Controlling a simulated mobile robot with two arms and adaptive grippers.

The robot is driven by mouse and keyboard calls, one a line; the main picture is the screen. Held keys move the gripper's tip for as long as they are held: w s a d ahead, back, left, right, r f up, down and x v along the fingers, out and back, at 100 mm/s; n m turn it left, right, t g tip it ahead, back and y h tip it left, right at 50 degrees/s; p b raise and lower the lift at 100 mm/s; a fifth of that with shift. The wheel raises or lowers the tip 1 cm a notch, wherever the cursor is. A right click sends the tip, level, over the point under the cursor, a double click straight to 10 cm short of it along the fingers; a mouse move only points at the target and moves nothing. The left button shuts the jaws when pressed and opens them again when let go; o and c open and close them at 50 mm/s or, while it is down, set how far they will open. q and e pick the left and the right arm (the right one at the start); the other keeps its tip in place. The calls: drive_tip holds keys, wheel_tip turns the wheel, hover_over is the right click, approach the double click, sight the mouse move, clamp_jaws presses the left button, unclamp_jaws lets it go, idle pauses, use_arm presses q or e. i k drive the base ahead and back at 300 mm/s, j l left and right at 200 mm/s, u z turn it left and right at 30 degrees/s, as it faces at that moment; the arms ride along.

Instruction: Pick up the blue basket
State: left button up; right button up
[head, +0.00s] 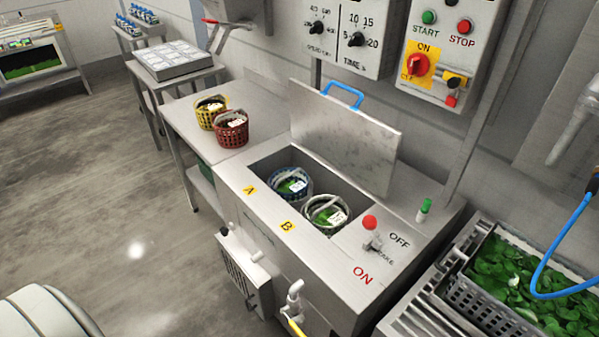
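The blue basket (278,190) sits inside the open wash tank (262,165), on the side marked A. It holds greens and a white tag, and its lower part is hidden by the tank's front wall. A pale grey basket (317,227) with greens and a tag sits close beside it, on the side marked B. The tank's metal lid (345,138) stands raised behind them, with a blue handle (343,95) on its top edge. Neither of my grippers is in view.
Yellow (205,117) and red (231,137) baskets stand on the side table (190,135) left of the tank. A red-knobbed lever (371,232) rises to the right of the opening. A crate of greens (480,300) is at lower right. The floor at left is clear.

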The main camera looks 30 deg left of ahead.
sight(290, 191)
drive_tip(key=i+j+z, duration=0.15)
drive_tip(key=j, duration=0.7)
drive_tip(key=i+j+z, duration=0.1)
drive_tip(key=j, duration=0.75)
drive_tip(key=i+j+z, duration=0.15)
drive_tip(key=j, duration=0.75)
